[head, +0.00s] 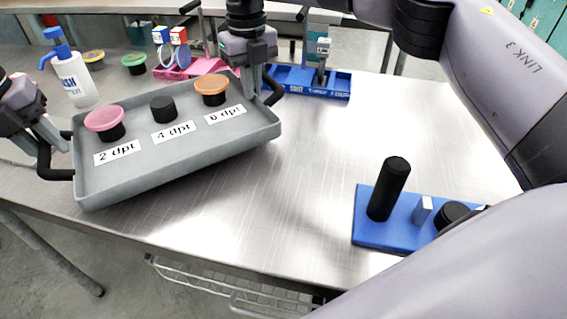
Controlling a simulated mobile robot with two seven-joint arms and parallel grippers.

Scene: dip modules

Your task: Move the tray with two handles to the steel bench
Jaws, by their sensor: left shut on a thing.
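The grey tray (150,178) has a black handle at each end. It carries labels reading 2, 4 and 6 dpt and three black round pieces, two with pink and orange tops. It sits over the left part of the steel bench (300,185), slanted in the picture; I cannot tell whether it touches the bench. My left gripper (42,140) is shut on the left handle (58,174). My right gripper (256,82) is at the right handle (272,92); its fingers overlap in view, so their opening is unclear.
A blue holder with a black cylinder (389,190) stands at front right. A blue rack (310,82) and pink stand (205,67) are behind the tray. A wash bottle (74,80) and small lidded jars (134,62) are at back left. The bench middle is clear.

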